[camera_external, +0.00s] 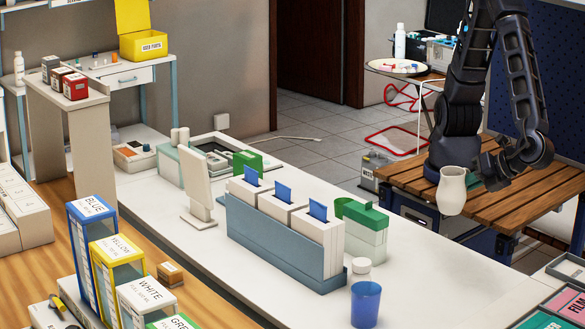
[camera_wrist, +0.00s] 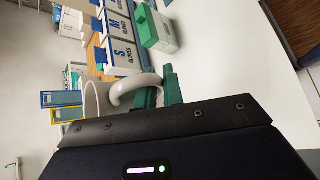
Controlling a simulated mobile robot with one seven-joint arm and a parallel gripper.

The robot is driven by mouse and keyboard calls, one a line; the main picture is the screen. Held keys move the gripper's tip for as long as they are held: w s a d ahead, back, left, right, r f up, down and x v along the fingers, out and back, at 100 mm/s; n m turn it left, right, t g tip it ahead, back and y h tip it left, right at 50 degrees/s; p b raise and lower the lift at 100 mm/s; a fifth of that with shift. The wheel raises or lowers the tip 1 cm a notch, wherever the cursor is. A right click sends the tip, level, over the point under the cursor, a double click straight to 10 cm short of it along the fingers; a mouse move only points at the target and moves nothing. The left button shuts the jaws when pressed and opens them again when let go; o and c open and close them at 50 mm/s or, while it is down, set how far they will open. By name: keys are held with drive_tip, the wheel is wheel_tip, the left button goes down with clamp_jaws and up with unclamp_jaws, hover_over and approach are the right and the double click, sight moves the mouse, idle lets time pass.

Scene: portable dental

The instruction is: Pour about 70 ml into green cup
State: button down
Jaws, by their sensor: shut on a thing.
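My gripper (camera_external: 484,178) is shut on the handle of a cream pitcher (camera_external: 452,191). It holds the pitcher roughly upright in the air at the right, above the counter's far side. In the wrist view, the green fingers (camera_wrist: 158,92) close around the handle of the pitcher (camera_wrist: 97,101); its contents are hidden. A translucent blue cup (camera_external: 366,304) stands upright on the white counter, below and left of the pitcher and apart from it.
Coloured trays (camera_external: 565,302) sit at the right. The counter (camera_external: 445,265) between is clear.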

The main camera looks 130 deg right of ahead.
drive_tip(key=w+d+m+g+y, duration=0.5)
drive_tip(key=w+d+m+y, duration=0.4)
drive_tip(key=d+m, duration=0.6)
drive_tip(key=w+d+m+g+y, duration=0.6)
drive_tip(key=w+d+m+y, duration=0.3)
drive_tip(key=w+d+m, duration=0.4)
drive_tip(key=d+m, duration=0.3)
drive_tip(key=m, duration=0.2)
drive_tip(key=shift+y, duration=0.4)
drive_tip(key=shift+f, duration=0.1)
